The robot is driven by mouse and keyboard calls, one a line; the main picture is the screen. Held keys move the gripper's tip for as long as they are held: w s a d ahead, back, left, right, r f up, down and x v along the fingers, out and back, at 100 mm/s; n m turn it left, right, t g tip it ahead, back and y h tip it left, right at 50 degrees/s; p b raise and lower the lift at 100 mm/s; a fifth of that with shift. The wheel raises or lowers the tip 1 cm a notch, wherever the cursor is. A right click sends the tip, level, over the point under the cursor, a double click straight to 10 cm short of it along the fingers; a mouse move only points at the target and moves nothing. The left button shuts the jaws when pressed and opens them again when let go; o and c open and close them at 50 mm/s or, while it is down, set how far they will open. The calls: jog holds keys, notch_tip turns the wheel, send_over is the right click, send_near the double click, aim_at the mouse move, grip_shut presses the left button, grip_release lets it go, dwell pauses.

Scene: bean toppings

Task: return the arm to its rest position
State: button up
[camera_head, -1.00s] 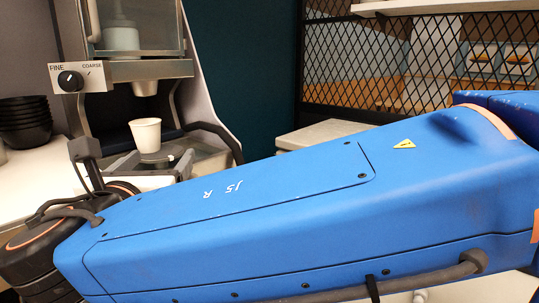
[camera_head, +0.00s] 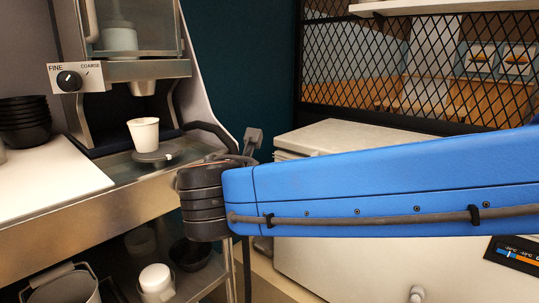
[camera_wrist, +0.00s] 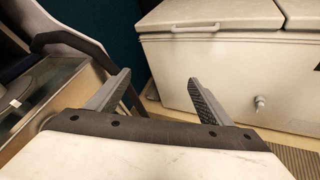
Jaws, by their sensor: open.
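My blue arm (camera_head: 380,180) reaches in from the right in the head view, with its dark wrist joint (camera_head: 205,200) at the left end. My gripper (camera_wrist: 155,88) shows in the wrist view with its two grey fingers apart and nothing between them. It faces the floor gap between the steel counter and a white chest. A white paper cup (camera_head: 144,134) stands upright under the grinder spout (camera_head: 142,87), apart from my arm.
The white chest freezer (camera_head: 330,138) stands behind my arm; it also shows in the wrist view (camera_wrist: 225,65). Stacked black bowls (camera_head: 24,120) sit at the left of the steel counter (camera_head: 60,225). A pot (camera_head: 65,288) and a white container (camera_head: 156,282) stand on the lower shelf.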

jog(key=s+d+f+m+g, duration=0.2)
jog(key=d+f+m, duration=0.2)
jog(key=d, duration=0.4)
jog(key=s+d+f+m+g+h, duration=0.1)
jog(key=d+f+m+g, duration=0.25)
jog(key=d, duration=0.35)
jog(key=s+d+f+m+g, duration=0.1)
jog(key=s+d+f+m, duration=0.1)
jog(key=d+f+m, duration=0.45)
jog(key=s+d+f+m+g+y, duration=0.1)
jog(key=s+d+f+m+y, duration=0.1)
jog(key=s+d+f+m, duration=0.2)
jog(key=s+d+f+m+g+y, duration=0.1)
jog(key=s+d+f+m+y, duration=0.1)
jog(key=s+m, duration=0.6)
jog(key=d+f+m, duration=0.1)
jog(key=d+m, duration=0.1)
jog(key=m, duration=0.1)
jog(key=shift+s+d+f, duration=0.3)
jog(key=shift+s+f, duration=0.05)
jog(key=shift+s, duration=0.05)
